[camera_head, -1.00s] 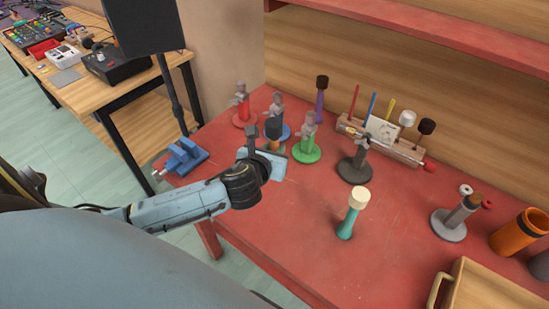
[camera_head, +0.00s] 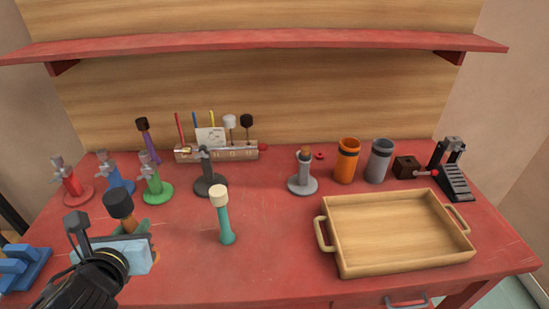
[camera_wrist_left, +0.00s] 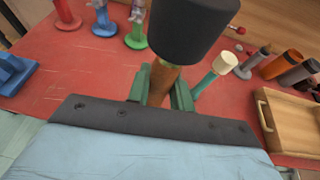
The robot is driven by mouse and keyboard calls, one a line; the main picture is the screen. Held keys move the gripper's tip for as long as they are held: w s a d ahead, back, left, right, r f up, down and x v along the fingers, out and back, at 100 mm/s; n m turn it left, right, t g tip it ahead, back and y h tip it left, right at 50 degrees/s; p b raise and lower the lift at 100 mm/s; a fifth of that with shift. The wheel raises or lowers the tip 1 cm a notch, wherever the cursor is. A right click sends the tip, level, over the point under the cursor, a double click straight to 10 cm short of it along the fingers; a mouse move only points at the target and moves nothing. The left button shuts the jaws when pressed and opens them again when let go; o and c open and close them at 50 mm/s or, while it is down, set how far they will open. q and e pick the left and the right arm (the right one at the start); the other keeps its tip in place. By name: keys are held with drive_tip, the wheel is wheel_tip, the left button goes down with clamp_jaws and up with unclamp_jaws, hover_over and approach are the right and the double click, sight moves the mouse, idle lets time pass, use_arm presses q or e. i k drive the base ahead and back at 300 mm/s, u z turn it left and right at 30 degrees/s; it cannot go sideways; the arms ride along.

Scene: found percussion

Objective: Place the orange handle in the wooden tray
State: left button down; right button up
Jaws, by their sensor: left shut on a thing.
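My left gripper (camera_head: 131,228) is shut on the orange-brown handle (camera_head: 126,224), which carries a dark grey head and stands roughly upright at the table's left front. The left wrist view shows the handle (camera_wrist_left: 161,80) between the green fingers (camera_wrist_left: 158,96), its dark head (camera_wrist_left: 188,28) above them; its lower end is hidden. The wooden tray (camera_head: 402,268) lies at the table's right front, empty, with a handle on each side. It also shows at the right edge of the left wrist view (camera_wrist_left: 270,118). The gripper is well left of the tray. My right gripper is not in view.
A teal handle with a cream head (camera_head: 225,222) stands between my left gripper and the tray. Red, blue and green stands (camera_head: 156,190), a dark stand (camera_head: 210,184) and a grey stand (camera_head: 302,184) line the back. Orange (camera_head: 346,162) and grey cups (camera_head: 379,163) stand behind the tray.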

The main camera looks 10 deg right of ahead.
sight(368, 234)
drive_tip(key=k, duration=0.9)
drive_tip(key=z, duration=0.85)
drive_tip(key=i, duration=0.95)
drive_tip(key=z, duration=0.95)
